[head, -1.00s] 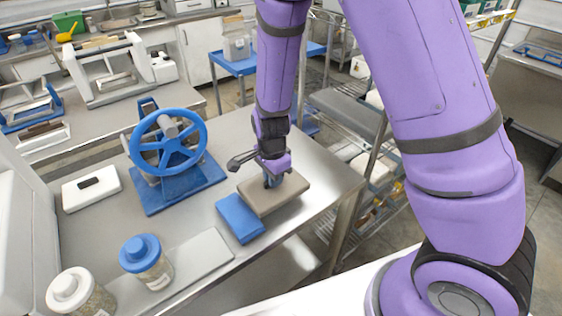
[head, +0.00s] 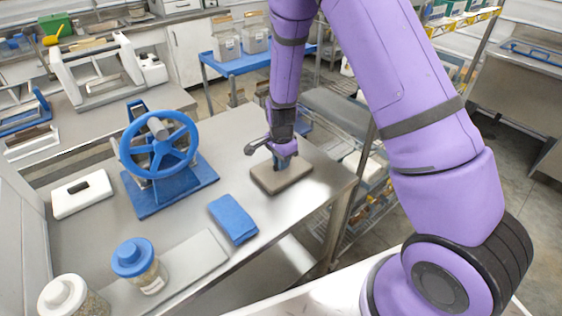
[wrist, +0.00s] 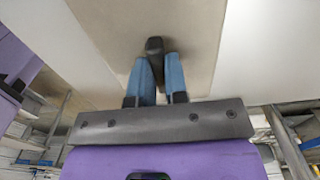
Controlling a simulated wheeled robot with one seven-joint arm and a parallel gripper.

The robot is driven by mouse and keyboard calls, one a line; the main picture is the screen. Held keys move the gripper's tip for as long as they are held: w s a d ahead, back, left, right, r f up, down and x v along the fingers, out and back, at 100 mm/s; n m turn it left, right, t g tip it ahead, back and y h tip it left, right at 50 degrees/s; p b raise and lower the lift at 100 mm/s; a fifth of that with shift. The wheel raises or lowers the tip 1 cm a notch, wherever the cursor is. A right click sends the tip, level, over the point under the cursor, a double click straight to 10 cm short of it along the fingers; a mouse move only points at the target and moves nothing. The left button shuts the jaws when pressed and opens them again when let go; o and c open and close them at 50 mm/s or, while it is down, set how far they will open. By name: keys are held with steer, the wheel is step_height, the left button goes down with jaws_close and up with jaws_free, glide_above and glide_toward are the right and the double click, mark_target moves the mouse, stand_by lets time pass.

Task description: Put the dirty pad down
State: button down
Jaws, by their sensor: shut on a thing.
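The dirty pad (head: 268,179) is a flat brown-grey slab near the right edge of the steel table (head: 205,180). My gripper (head: 282,163) is above it, pointing down. In the wrist view, my gripper's blue-tipped fingers (wrist: 160,72) are shut on a small dark grip (wrist: 154,46) on the pad, whose beige face (wrist: 195,40) fills the middle. The pad lies about level, at or just above the table top; I cannot tell whether it touches. My fingers hide part of its middle.
A folded blue cloth (head: 233,218) lies left of the pad. A blue handwheel device (head: 158,150) stands farther left, with a blue-lidded jar (head: 138,264) in front. A white block (head: 82,194) lies at far left.

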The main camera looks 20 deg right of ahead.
steer(key=shift+f, duration=0.2)
steer(key=c, duration=1.1)
jaws_free()
steer(key=shift+r, duration=0.1)
